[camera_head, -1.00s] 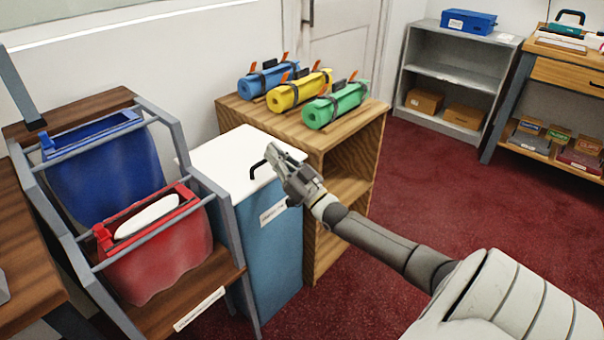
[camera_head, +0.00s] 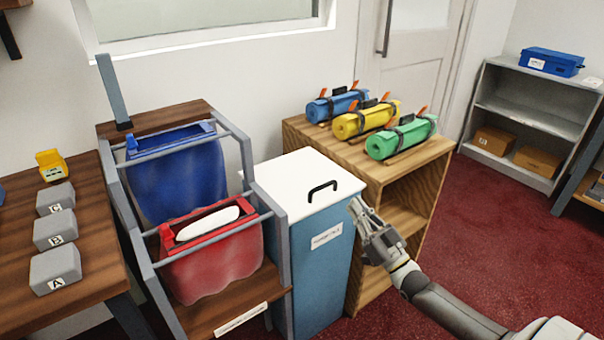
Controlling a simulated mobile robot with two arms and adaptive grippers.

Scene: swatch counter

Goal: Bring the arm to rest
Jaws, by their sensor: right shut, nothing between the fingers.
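My right gripper (camera_head: 358,212) is shut and empty. In the head view it hangs in front of the wooden shelf unit (camera_head: 437,165), just right of the blue bin (camera_head: 322,270) with the white lid (camera_head: 290,190) and black handle. It covers part of the shelf's front; I cannot tell how far it stands from the bin. My right arm (camera_head: 450,310) reaches in from the lower right. My left gripper is not in view.
Blue, yellow and green rolls (camera_head: 402,138) lie on the shelf unit. A grey rack holds a blue bag (camera_head: 180,180) and a red bag (camera_head: 212,265). Grey blocks (camera_head: 55,270) sit on the left table. Red carpet (camera_head: 480,225) is clear at right.

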